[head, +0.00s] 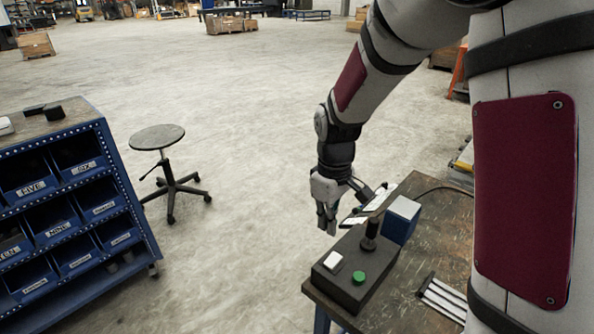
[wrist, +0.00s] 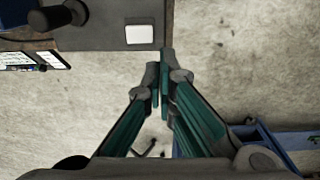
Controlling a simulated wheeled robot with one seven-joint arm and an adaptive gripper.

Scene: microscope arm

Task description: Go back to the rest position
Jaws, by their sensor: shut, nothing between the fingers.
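My gripper (head: 328,226) hangs from my arm in the head view, pointing down, just past the far-left edge of the wooden table (head: 413,264). In the wrist view my gripper (wrist: 160,85) shows its two green-sided fingers shut together, with nothing between them. A dark control box (head: 352,277) sits on the table corner near the gripper. It carries a white switch (head: 333,261), a green button (head: 358,278) and a black joystick (head: 370,236). In the wrist view the white switch (wrist: 140,34) lies just ahead of the fingertips, apart from them.
A blue box (head: 401,220) stands behind the control box, with labelled cards (head: 367,210) beside it. Pale strips (head: 442,298) lie on the table. A blue bin rack (head: 75,215) stands at left and a stool (head: 157,138) beyond it. The floor between is clear.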

